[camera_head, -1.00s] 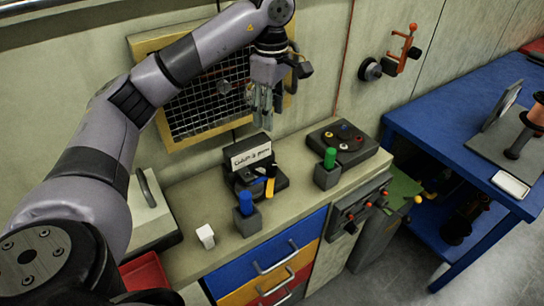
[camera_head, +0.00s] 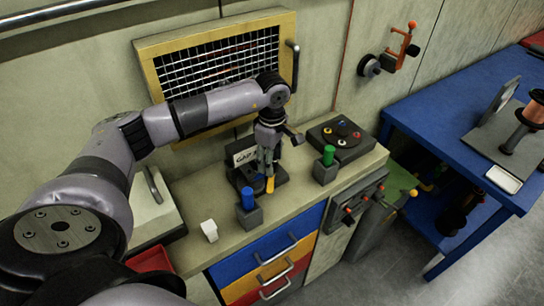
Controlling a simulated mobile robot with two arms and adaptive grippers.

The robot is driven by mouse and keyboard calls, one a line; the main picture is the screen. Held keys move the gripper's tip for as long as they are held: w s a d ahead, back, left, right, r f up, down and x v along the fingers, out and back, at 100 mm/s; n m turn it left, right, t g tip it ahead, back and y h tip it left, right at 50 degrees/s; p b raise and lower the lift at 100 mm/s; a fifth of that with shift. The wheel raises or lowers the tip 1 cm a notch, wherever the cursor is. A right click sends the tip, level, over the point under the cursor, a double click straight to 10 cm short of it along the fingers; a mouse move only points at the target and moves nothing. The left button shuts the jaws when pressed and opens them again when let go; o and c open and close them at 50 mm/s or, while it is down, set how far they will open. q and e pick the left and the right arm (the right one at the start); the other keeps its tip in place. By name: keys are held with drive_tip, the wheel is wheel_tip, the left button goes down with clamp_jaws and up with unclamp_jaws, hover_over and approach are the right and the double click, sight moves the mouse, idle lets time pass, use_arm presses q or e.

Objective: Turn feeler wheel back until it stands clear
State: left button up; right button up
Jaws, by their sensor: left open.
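A black device with a white label card (camera_head: 245,156) stands on the bench against the wall. It has a dark round part (camera_head: 256,183) and a yellow bar (camera_head: 270,185) at its front. A black round knob (camera_head: 370,67) sits on the wall beside an orange-red bracket (camera_head: 404,50). I cannot tell for certain which part is the feeler wheel. My left gripper (camera_head: 267,168) is open, pointing down at the black device, with its fingers hiding part of it. I cannot tell whether they touch it. My right gripper is not in view.
A blue-topped block (camera_head: 248,201), a green-topped block (camera_head: 328,157) and a white block (camera_head: 209,231) stand on the bench (camera_head: 225,243). A dark plate with coloured knobs (camera_head: 340,138) lies behind right. A yellow-framed mesh panel (camera_head: 217,75) hangs behind my arm. A blue table (camera_head: 432,112) stands right.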

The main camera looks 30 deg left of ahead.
use_arm(q)
clamp_jaws()
idle(0.7)
